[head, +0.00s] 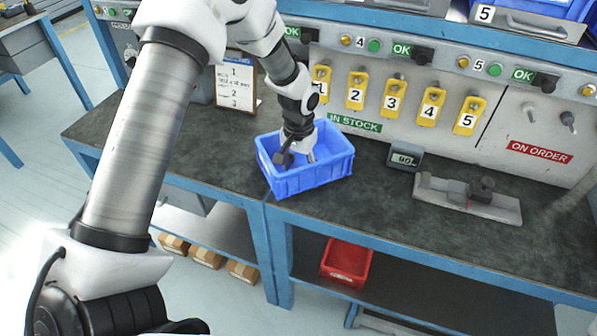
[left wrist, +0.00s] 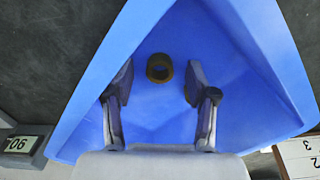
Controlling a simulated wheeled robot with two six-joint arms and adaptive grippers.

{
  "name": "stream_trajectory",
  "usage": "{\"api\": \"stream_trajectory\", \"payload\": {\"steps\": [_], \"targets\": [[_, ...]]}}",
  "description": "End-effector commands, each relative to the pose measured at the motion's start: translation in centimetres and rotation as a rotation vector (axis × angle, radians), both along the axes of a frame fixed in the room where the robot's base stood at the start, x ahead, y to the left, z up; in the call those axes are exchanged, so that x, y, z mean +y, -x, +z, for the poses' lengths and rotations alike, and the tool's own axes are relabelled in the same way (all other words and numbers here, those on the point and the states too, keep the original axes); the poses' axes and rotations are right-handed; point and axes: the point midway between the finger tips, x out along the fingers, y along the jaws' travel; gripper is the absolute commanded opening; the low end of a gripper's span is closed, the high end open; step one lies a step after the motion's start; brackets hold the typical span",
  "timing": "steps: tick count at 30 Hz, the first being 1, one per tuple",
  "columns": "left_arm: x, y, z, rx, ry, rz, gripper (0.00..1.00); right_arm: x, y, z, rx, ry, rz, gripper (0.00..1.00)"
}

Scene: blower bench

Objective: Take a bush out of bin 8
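A blue bin (head: 312,180) stands on the dark bench top; its number cannot be read. A small brown ring-shaped bush (left wrist: 160,68) lies on the floor of the bin (left wrist: 160,25) in the left wrist view. It is hidden in the head view. My left gripper (head: 298,158) reaches down into the bin from above. In the left wrist view its fingers (left wrist: 158,85) are wide apart, one on each side of the bush in the picture, with clear gaps and no visible touch. My right gripper is in neither view.
A small display (head: 405,158) and a grey fixture (head: 468,197) stand on the bench right of the bin. A clipboard (head: 236,88) stands behind it at left. Yellow numbered tags (head: 393,98) hang on the back panel. A red bin (head: 346,263) sits on the lower shelf.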

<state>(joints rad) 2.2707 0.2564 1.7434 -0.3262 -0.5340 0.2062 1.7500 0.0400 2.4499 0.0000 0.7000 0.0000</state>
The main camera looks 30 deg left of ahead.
Motion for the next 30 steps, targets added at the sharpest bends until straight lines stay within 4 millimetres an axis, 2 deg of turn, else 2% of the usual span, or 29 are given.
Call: {"api": "stream_trajectory", "payload": {"steps": [1, 4, 5, 14, 17, 24, 27, 30], "targets": [[0.0, 0.0, 0.0, 0.000, 0.000, 0.000, 0.40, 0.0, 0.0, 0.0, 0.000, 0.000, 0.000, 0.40], [0.0, 0.0, 0.0, 0.000, 0.000, 0.000, 0.04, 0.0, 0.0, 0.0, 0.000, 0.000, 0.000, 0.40], [0.0, 0.0, 0.0, 0.000, 0.000, 0.000, 0.00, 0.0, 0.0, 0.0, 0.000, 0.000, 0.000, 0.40], [0.0, 0.0, 0.1, 0.000, 0.000, 0.000, 0.00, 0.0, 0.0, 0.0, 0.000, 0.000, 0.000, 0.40], [0.0, -0.1, 1.0, -0.002, 0.000, 0.000, 0.00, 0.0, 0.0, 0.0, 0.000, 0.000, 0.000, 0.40], [0.0, -0.1, 6.6, -0.005, -0.001, 0.000, 0.00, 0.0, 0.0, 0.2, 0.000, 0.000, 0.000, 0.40], [0.0, -0.1, 8.6, -0.003, 0.000, 0.000, 0.00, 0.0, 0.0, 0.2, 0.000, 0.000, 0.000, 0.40], [0.0, -0.1, 9.8, -0.001, 0.000, 0.000, 0.00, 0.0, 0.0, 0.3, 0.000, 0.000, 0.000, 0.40]]}}
